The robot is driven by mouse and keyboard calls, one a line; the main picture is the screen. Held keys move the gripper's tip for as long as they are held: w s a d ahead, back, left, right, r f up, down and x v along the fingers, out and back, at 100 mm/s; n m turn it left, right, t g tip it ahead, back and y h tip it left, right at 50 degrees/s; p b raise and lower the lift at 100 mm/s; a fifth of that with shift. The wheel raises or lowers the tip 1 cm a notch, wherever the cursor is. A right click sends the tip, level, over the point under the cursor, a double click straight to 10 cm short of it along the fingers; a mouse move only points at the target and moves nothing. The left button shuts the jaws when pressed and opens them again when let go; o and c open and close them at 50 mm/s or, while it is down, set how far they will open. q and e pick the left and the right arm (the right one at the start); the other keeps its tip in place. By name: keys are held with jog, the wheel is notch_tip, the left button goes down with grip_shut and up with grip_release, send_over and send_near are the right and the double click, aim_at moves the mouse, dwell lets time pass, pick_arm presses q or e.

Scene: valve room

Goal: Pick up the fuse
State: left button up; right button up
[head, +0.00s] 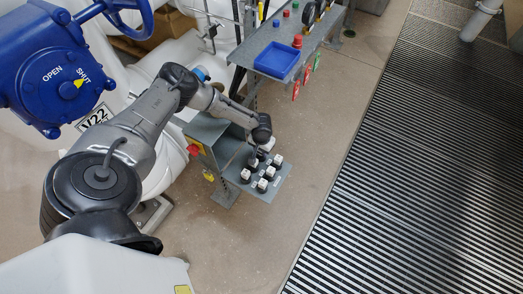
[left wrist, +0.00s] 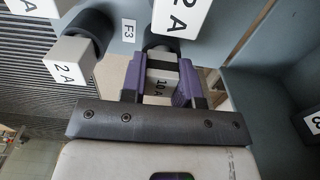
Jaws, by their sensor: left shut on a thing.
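My left gripper (head: 259,154) reaches down over the grey fuse panel (head: 285,180). Other white fuses on black holders stand close by, one marked 2 A (left wrist: 68,63) at the left and another (left wrist: 180,16) just beyond the fingers. My right gripper is not in view.
A grey shelf (head: 262,50) with a blue tray (head: 277,60), a red button (head: 297,41) and hanging tags stands behind the panel. A blue valve actuator (head: 60,75) and white pipes are at the left. Floor to the right is clear, with dark grating.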

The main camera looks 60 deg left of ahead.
pick_arm(q)
jog(key=shift+r, duration=0.55)
jog(key=r+p, duration=0.1)
jog(key=r, duration=0.1)
jog(key=r+p, duration=0.1)
jog(key=shift+w+d+r+p, duration=0.2)
jog(key=shift+w+d+p, duration=0.05)
jog(key=shift+d+p, duration=0.1)
jog(key=w+d+r+p, duration=0.3)
jog(key=w+d+r, duration=0.2)
jog(key=w+d, duration=0.15)
jog(key=w+d+r, duration=0.4)
jog(key=w+r, duration=0.9)
jog(key=r, duration=0.2)
jog(key=w+d+r+m, duration=0.1)
jog(key=w+d+r, duration=0.1)
jog(key=d+r, duration=0.35)
jog(key=w+d+r+m, duration=0.1)
jog(key=w+d+r, duration=0.1)
jog(key=r, duration=0.7)
jog(key=s+d+r+m, duration=0.2)
jog(key=s+d+r, duration=0.2)
jog(key=d+r, duration=0.35)
jog(key=s+d+f+m, duration=0.1)
jog(key=s+m, duration=0.1)
jog(key=s, duration=1)
jog(key=shift+s+p, duration=0.35)
